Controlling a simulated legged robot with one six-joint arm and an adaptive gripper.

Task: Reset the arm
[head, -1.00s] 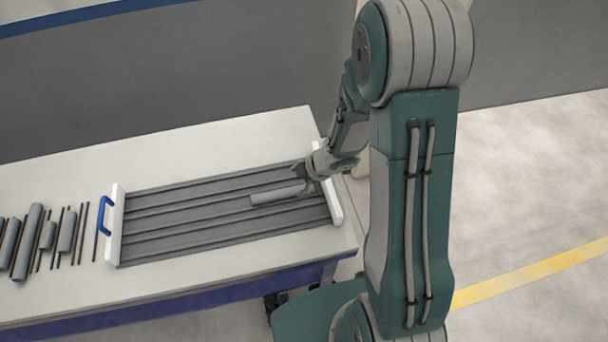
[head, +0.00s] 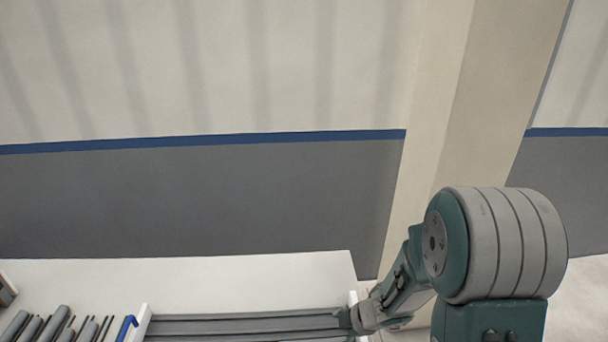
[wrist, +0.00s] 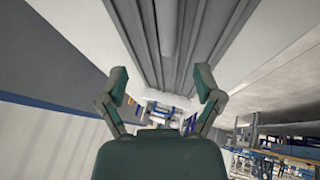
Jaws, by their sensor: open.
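My gripper (wrist: 160,88) is open in the wrist view, its two fingers spread wide with nothing between them. In the head view my gripper (head: 347,318) is small, at the right end of the grey grooved tray (head: 240,324), and its fingers are hard to make out there. In the wrist view the tray's grooves (wrist: 205,45) run away above the fingers. A grey pipe (wrist: 168,30) lies along the grooves at the top of the wrist view, apart from the fingers.
Several grey pipes and thin rods (head: 60,328) lie on the white table (head: 230,278) left of the tray. A blue handle (head: 127,326) stands at the tray's left end. A wall and a beige pillar (head: 450,100) rise behind. The table's back strip is clear.

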